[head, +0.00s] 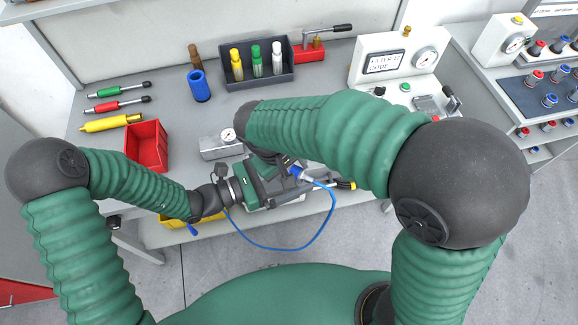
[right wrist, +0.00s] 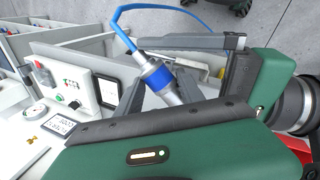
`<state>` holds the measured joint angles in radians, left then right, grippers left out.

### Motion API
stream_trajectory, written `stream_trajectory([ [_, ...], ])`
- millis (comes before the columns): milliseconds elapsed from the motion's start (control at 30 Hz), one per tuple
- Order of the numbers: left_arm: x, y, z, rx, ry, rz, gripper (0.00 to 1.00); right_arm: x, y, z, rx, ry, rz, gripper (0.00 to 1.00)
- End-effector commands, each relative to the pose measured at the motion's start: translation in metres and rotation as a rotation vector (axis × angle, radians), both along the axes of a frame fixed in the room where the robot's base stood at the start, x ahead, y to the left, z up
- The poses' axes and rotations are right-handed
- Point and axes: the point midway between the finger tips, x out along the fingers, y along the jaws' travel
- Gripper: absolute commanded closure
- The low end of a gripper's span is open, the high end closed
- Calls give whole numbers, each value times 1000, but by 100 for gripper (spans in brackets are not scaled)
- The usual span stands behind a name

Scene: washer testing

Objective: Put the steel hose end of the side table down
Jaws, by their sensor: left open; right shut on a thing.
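The steel hose end (right wrist: 156,77), with a blue collar, is between the fingers of my right gripper (right wrist: 150,70), which is shut on it. In the head view the hose end (head: 298,173) is above the front edge of the workbench (head: 170,235). Its blue hose (head: 325,230) loops down in front of the bench and back left. My left gripper (head: 300,187) is open, close beside the right one; the two overlap, and its fingertips are partly hidden. I cannot tell whether it touches the hose.
A control box (head: 398,62) with a gauge stands at the bench's back right. A small gauge block (head: 218,145), red bin (head: 147,147), blue cup (head: 199,88) and bottle tray (head: 258,72) stand left of it. A side table (head: 513,115) with several fittings is at right.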

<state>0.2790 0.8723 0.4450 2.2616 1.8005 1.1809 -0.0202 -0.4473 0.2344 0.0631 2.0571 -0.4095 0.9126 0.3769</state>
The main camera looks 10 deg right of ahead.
Motion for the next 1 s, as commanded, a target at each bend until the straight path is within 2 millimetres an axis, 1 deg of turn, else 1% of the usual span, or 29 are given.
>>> stream_trajectory([
  [33,3,0,1,-1,-4,7,0,-3,4,-1,6,4,-1,100],
  [133,4,0,1,-1,-4,8,0,-3,4,-1,5,5,-1,100],
  [167,4,0,1,-1,-5,8,3,-3,4,-1,5,5,-1,100],
  [633,6,3,1,1,-7,14,64,-5,2,-2,0,13,-4,100],
  [667,6,3,1,1,-7,15,67,-6,2,-2,0,13,-4,100],
  [833,7,4,0,3,-6,17,68,-6,2,-2,0,14,-4,100],
  [867,7,4,1,2,-8,17,68,-6,2,-2,0,14,-4,53],
  [900,7,4,1,2,-8,17,86,-6,2,-2,-2,15,-4,48],
  [933,7,4,1,2,-8,17,88,-6,2,-2,-2,15,-4,44],
  [1000,7,3,1,1,-7,16,88,-6,1,-2,-2,15,-3,35],
])
